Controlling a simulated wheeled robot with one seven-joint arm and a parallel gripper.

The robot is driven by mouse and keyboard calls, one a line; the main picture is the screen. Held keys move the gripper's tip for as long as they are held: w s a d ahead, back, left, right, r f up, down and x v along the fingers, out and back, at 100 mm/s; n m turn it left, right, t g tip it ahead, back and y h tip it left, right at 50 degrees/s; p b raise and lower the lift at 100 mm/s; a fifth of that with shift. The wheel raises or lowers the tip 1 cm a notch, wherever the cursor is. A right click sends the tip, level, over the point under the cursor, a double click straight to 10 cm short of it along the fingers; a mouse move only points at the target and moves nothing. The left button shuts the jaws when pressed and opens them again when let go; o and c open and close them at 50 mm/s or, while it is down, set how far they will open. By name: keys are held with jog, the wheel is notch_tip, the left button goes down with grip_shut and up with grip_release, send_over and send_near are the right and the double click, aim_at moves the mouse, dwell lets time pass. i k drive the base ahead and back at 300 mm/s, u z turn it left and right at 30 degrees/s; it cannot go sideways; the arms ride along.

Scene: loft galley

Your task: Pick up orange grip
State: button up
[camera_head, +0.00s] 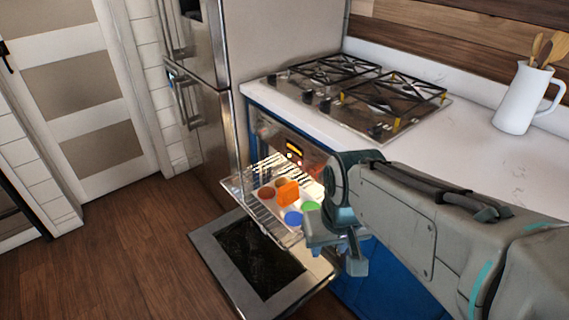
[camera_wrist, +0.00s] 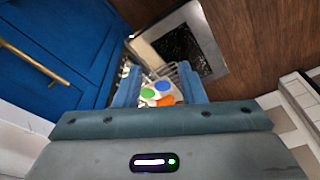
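The orange grip (camera_head: 288,192) stands up from a pale muffin tray (camera_head: 281,208) on the pulled-out oven rack (camera_head: 240,190). The wrist view also shows the orange grip (camera_wrist: 166,101), partly cut off by my gripper's body. My gripper (camera_head: 338,255) is to the right of the tray in the head view, apart from the grip. In the wrist view my gripper (camera_wrist: 158,78) has its two blue fingers spread, with the tray showing beyond and between them. It is open and empty.
The tray holds red, blue (camera_head: 293,218) and green (camera_head: 310,206) rounds close around the grip. The oven door (camera_head: 207,243) hangs open below the rack. A stove (camera_head: 360,95) and white jug (camera_head: 524,100) are on the counter. The floor at left is clear.

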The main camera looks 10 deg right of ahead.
aim_at(288, 194)
jog(key=i, duration=0.35)
jog(key=u, duration=1.45)
jog(key=k, duration=1.65)
jog(key=z, duration=0.35)
jog(key=i, duration=1.65)
